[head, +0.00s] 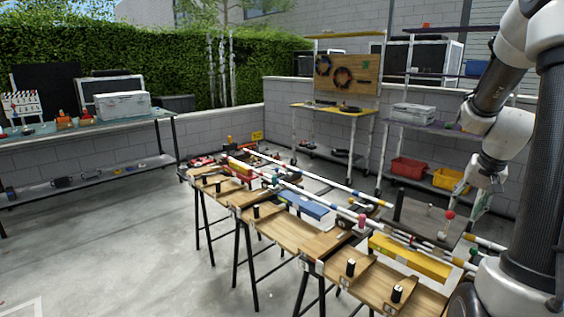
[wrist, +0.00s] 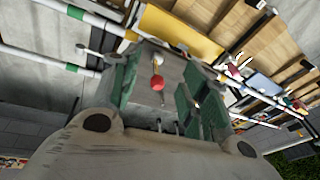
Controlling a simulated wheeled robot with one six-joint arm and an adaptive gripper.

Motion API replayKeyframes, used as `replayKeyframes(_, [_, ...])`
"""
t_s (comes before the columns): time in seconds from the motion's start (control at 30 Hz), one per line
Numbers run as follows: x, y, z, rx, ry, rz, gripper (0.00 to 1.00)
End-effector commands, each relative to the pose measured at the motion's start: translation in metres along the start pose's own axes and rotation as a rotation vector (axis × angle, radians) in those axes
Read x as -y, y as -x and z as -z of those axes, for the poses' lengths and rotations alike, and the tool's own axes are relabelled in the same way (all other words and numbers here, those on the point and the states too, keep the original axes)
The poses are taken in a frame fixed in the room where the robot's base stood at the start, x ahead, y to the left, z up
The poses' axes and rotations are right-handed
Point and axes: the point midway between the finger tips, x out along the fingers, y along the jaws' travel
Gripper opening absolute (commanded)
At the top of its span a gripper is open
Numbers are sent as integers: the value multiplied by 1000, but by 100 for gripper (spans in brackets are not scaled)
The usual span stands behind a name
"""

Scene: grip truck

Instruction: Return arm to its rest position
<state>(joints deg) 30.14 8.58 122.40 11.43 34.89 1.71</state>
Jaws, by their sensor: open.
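My arm is bent at the right side of the head view, with my gripper (head: 487,183) hanging low at its end, near the right end of the workbenches. In the wrist view my gripper (wrist: 160,92) has its two green-padded fingers spread apart. A red ball (wrist: 157,83) on a grey board shows between the fingers, beyond them. A red ball (head: 450,214) also shows in the head view, left of and below the gripper. Nothing is seen held in the fingers.
Wooden workbenches (head: 272,233) with striped poles (head: 345,188) run across the middle to the right. A shelf rack with a red bin (head: 408,170) and a yellow bin (head: 450,181) stands behind my gripper. A table (head: 90,128) stands far left. Floor at left is clear.

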Motion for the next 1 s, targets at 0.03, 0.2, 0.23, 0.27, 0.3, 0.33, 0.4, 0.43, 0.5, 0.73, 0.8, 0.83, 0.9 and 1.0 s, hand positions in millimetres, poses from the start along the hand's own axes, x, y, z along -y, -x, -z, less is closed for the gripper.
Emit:
replayKeyframes(0.03, [-4, 6, -21, 44, 20, -12, 45])
replayKeyframes(0.2, [8, 49, -91, 130, 161, -36, 45])
replayKeyframes(0.23, [11, 57, -102, 137, 188, -38, 45])
replayKeyframes(0.27, [14, 65, -113, 142, 217, -41, 45])
replayKeyframes(0.3, [17, 76, -128, 144, 258, -44, 45])
replayKeyframes(0.33, [19, 84, -140, 145, 289, -45, 45])
replayKeyframes(0.4, [24, 101, -166, 137, 367, -47, 45])
replayKeyframes(0.43, [26, 108, -177, 128, 402, -46, 45])
replayKeyframes(0.5, [28, 122, -199, 102, 478, -41, 45])
replayKeyframes(0.73, [45, 153, -231, -40, 645, 27, 45])
replayKeyframes(0.8, [50, 160, -233, -72, 672, 48, 45])
replayKeyframes(0.83, [53, 162, -234, -80, 682, 55, 45])
replayKeyframes(0.9, [56, 163, -235, -85, 696, 62, 45])
replayKeyframes(1.0, [57, 163, -235, -83, 699, 63, 45])
